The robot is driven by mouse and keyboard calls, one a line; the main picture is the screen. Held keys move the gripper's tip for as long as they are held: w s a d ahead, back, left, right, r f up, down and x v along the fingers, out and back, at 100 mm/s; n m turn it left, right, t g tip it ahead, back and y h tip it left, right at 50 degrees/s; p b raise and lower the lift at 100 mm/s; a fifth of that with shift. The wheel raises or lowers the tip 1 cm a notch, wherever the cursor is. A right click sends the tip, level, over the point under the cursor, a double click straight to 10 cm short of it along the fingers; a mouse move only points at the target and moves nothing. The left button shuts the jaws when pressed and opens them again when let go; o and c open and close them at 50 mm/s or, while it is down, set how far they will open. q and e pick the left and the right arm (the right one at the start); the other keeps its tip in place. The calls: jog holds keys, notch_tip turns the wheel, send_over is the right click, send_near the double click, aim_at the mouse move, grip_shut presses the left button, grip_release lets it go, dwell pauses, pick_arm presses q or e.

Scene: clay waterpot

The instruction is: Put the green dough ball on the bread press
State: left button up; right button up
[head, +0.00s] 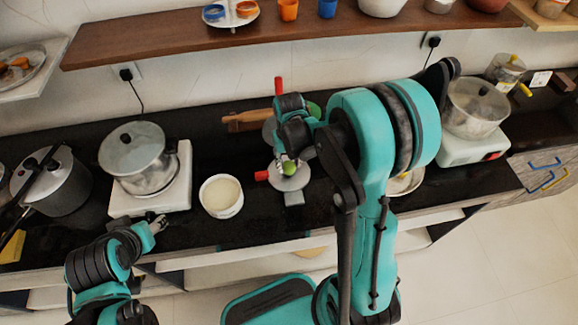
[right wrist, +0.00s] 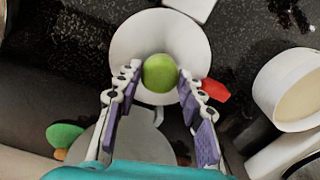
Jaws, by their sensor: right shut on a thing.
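The green dough ball (head: 289,168) is between the fingertips of my right gripper (head: 287,158), which is shut on it. The right wrist view shows the ball (right wrist: 159,73) against the pale round plate of the bread press (right wrist: 135,38). I cannot tell whether the ball touches the plate. In the head view, the press (head: 291,182) stands on the black counter, its plate below the ball and a red knob at its left. My right arm and gripper hide part of the press. My left gripper (head: 157,223) is at the counter's front edge, away from the ball; its jaws are unclear.
A white bowl (head: 221,195) stands left of the press. A pot (head: 135,160) on a white stove and a pressure cooker (head: 56,180) stand farther left. A rolling pin (head: 246,120) lies behind. A glass-lidded pot (head: 473,108) stands right; a wooden shelf (head: 190,37) hangs above.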

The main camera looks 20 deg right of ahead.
jog(key=shift+f, duration=0.5)
jog(key=shift+r, duration=0.1)
jog(key=shift+f, duration=0.2)
jog(key=o, duration=1)
jog(key=shift+r, duration=0.15)
